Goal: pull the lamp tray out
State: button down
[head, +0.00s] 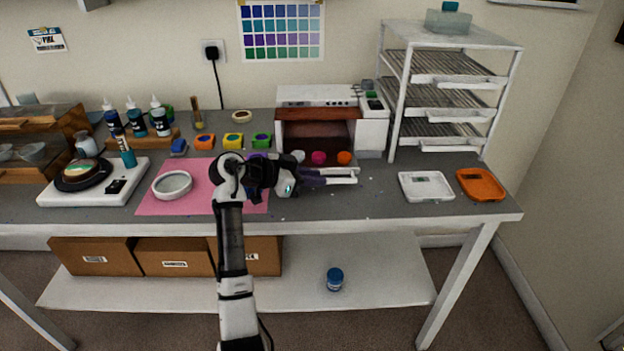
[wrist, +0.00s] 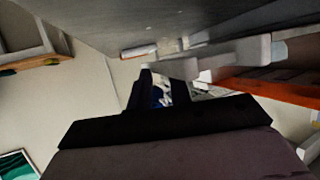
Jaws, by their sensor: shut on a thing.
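The curing lamp (head: 315,97) is a white box at the back of the bench, with a dark red-brown opening in its front. Its tray cannot be made out clearly; my arm and the small pucks hide part of the lamp's lower front. My gripper (head: 345,175) is low in front of the lamp, turned to the right, with its pale fingers close to the bench top. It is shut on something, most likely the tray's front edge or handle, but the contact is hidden. In the wrist view, pale grey bars (wrist: 265,50) cross above the dark gripper body.
White, pink (head: 319,158) and orange pucks sit before the lamp. A white rack (head: 460,82) stands right of it. A pink mat (head: 150,202) with a white ring lies left.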

jog(key=shift+s+f, duration=0.1)
jog(key=shift+s, duration=0.1)
jog(key=shift+w, duration=0.1)
jog(key=c, duration=1.3)
grip_release()
jog(key=b+v, duration=0.3)
jog(key=v, duration=1.1)
jog(key=shift+b, duration=0.35)
